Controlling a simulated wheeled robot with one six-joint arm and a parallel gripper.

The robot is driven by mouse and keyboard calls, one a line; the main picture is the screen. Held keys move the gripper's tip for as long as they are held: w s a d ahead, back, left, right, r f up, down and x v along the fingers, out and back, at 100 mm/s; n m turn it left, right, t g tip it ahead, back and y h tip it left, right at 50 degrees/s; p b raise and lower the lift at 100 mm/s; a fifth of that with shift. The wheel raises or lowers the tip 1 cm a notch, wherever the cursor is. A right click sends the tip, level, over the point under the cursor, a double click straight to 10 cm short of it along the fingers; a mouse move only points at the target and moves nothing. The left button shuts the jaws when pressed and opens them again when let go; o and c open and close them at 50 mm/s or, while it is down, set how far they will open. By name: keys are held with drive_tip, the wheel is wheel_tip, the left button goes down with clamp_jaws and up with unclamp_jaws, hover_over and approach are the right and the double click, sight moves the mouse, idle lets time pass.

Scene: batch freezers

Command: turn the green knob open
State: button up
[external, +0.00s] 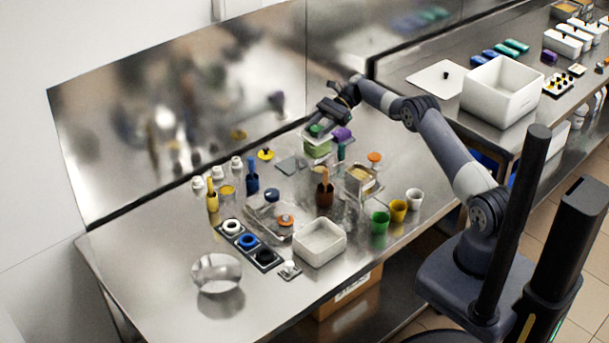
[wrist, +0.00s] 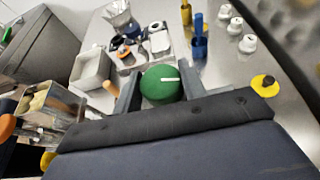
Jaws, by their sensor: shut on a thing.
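The green knob (wrist: 161,84) shows in the wrist view as a round green cap with a white line on its top. My gripper (wrist: 156,88) has a finger on each side of the knob and is shut on it. In the external view my gripper (external: 322,122) reaches down from the right onto the green knob (external: 315,130). The knob sits on a container with a pale green body (external: 318,147) near the back of the table. The white line runs roughly sideways in the wrist view. The fingertips' contact with the knob's sides is partly hidden.
A purple item (external: 341,134) stands close to the right of the gripper. A yellow knob (external: 266,154) is to the left. A clear container with an orange knob (external: 374,157) stands to the right. Bare metal table lies at the front left, around a steel bowl (external: 217,273).

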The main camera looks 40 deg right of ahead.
drive_tip(key=o, duration=1)
drive_tip(key=shift+c, duration=0.2)
drive_tip(key=shift+d, duration=0.1)
drive_tip(key=b+v, duration=0.1)
drive_tip(key=v, duration=0.4)
drive_tip(key=shift+f, duration=0.15)
wheel_tip(320, 180, up, 7)
drive_tip(key=p, duration=0.3)
hover_over(320, 126)
drive_tip(key=d, duration=0.4)
drive_tip(key=shift+a, duration=0.2)
